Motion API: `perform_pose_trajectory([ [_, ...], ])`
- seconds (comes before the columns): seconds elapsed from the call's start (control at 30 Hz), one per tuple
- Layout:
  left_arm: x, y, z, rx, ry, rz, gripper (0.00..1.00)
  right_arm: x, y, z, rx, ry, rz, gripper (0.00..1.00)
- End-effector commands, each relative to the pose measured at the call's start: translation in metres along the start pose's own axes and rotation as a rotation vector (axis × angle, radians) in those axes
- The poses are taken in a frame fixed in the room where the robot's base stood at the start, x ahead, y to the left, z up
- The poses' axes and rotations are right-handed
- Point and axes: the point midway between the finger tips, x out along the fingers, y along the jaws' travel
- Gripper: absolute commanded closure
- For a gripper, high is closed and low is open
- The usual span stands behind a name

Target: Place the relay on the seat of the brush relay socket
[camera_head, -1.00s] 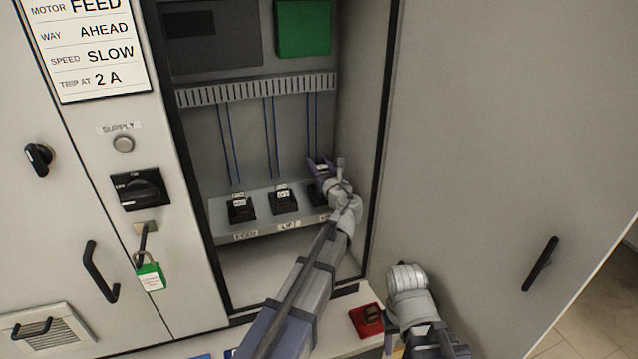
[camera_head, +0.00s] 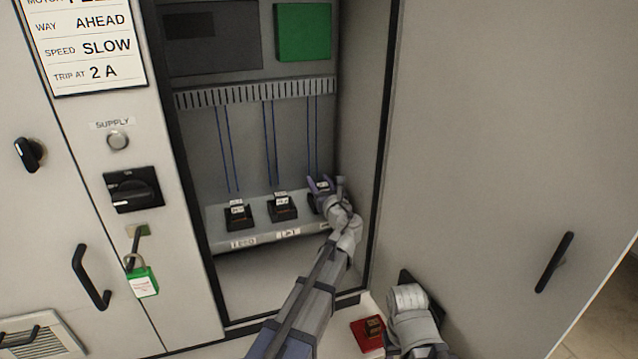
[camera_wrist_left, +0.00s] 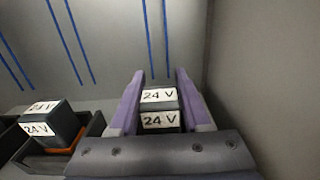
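The relay (camera_wrist_left: 160,108) is a dark block with white "24 V" labels. It sits between the fingers of my left gripper (camera_wrist_left: 157,100), which look closed against its sides. In the head view my left gripper (camera_head: 325,186) is at the rightmost socket on the cabinet shelf, the relay's label (camera_head: 322,187) between its fingertips. The brush relay socket is mostly hidden by the gripper and its name is unreadable; I cannot tell if the relay is fully down on the seat. My right gripper (camera_head: 408,298) is low outside the cabinet; its fingers are not clear.
Two other sockets, left (camera_head: 238,219) and middle (camera_head: 283,210), hold labelled relays on the shelf. A red tray (camera_head: 362,343) with a dark block on it lies beside my right gripper. The cabinet's right wall and open door (camera_head: 480,150) stand close to my left gripper.

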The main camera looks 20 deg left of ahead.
Motion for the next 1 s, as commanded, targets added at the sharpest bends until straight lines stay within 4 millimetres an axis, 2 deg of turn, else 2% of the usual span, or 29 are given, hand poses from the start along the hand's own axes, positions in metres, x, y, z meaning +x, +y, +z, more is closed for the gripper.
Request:
perform_pose_trajectory([
  [0.03, 0.000, 0.000, 0.001, 0.000, 0.000, 0.000, 0.46, -0.001, 0.000, 0.000, 0.000, 0.000, 0.000, 0.50],
  [0.2, 0.000, 0.000, 0.001, 0.000, 0.000, 0.000, 0.28, -0.001, 0.000, 0.000, 0.000, 0.000, 0.000, 0.50],
  [0.53, -0.001, 0.000, 0.006, 0.000, 0.000, 0.000, 0.28, -0.006, 0.001, 0.000, 0.000, 0.000, 0.000, 0.50],
  [1.0, -0.092, 0.001, 0.003, 0.000, 0.000, -0.003, 0.28, -0.003, 0.000, 0.000, 0.000, 0.000, 0.000, 0.50],
])
